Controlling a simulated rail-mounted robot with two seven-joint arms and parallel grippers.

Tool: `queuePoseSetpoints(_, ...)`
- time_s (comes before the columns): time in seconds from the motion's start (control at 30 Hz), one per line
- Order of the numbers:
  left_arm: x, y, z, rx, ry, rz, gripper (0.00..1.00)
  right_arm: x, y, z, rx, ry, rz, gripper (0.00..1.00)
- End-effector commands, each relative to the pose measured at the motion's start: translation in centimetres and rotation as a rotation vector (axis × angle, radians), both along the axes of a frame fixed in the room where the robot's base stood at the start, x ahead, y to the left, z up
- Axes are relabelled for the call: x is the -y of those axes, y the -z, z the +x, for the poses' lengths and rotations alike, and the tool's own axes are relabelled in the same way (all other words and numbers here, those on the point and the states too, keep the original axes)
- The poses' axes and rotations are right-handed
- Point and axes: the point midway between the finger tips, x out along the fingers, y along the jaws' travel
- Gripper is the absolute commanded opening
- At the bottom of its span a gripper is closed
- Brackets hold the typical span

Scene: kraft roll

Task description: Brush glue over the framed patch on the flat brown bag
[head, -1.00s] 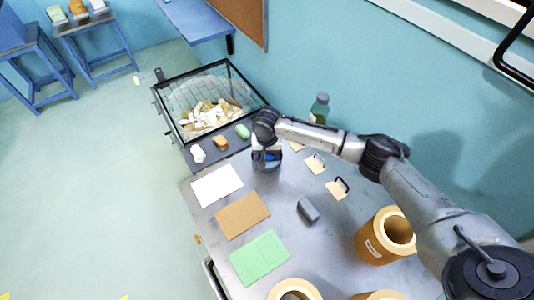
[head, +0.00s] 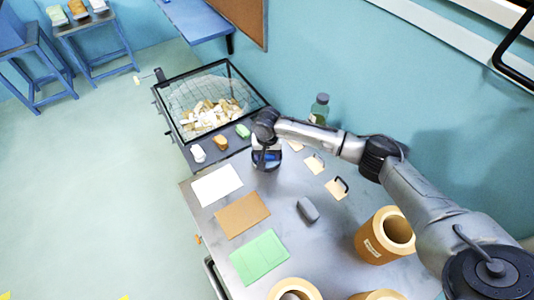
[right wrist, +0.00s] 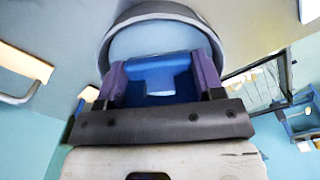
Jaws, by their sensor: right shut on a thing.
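The flat brown bag (head: 241,215) lies on the grey table between a white flat bag (head: 217,184) and a green one (head: 259,256). No frame line on it can be made out at this size. My right gripper (head: 267,160) is beyond the brown bag, near the table's far end. In the right wrist view its purple fingers (right wrist: 164,84) are shut on a blue block-like thing (right wrist: 150,68), perhaps the brush handle. A round grey-rimmed pot (right wrist: 165,12) shows just past the fingers. Bristles are not visible. My left gripper is not in view.
A dark grey block (head: 308,210) lies right of the brown bag. Tan pieces with handles (head: 338,188), a green bottle (head: 319,108) and large brown rolls (head: 384,235) stand along the right. A wire bin (head: 212,104) is beyond the table.

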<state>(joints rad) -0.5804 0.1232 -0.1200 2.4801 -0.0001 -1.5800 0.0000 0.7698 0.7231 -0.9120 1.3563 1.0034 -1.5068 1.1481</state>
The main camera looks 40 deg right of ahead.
Motion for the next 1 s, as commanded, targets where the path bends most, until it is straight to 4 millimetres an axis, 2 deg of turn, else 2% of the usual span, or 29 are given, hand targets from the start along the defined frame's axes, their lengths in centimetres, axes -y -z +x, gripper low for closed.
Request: queuePoseSetpoints(1.0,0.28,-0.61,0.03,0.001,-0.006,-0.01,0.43,-0.04,0.16,-0.05,-0.001,0.0,0.001,0.42)
